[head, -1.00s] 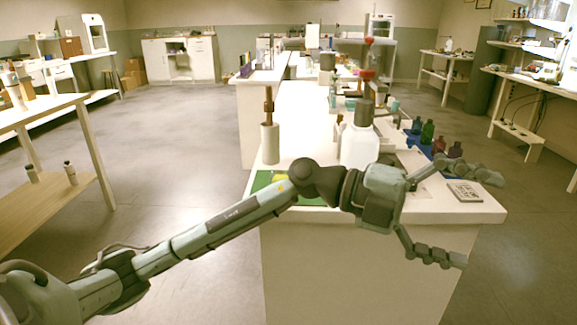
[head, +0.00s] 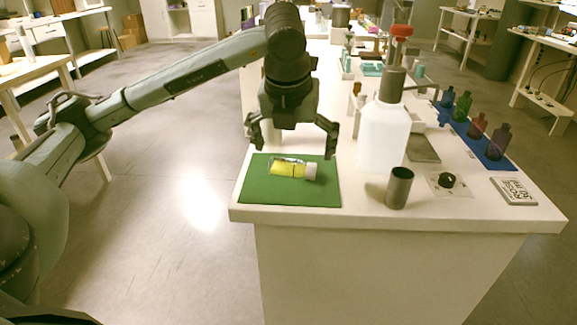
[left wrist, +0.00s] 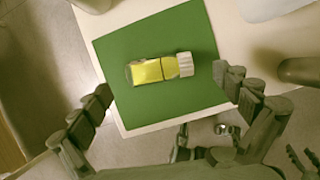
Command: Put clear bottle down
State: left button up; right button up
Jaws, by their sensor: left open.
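The clear bottle (head: 290,169) holds yellow contents and has a white cap. It lies on its side on the green mat (head: 300,195), cap toward the right. It also shows in the left wrist view (left wrist: 155,70), lying on the green mat (left wrist: 115,50). My left gripper (head: 292,150) is open above the mat, its fingers spread to either side of the bottle and apart from it. In the left wrist view the open fingers (left wrist: 170,95) frame the bottle with nothing between them held.
A large white bottle (head: 384,138) and a dark metal cup (head: 399,187) stand right of the mat. Coloured bottles (head: 477,130) stand in a row on a blue mat at the right. A lettered block (head: 513,191) lies near the right corner. The table's front edge is close.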

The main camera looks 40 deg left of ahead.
aim_at(292, 161)
pick_arm(q)
jog(key=x, duration=0.4)
jog(key=shift+s+a+f, duration=0.1)
jog(key=shift+a+f, duration=0.05)
jog(key=shift+f, duration=0.15)
pick_arm(e)
jog(key=shift+w+f, duration=0.1)
jog(key=shift+f, duration=0.2)
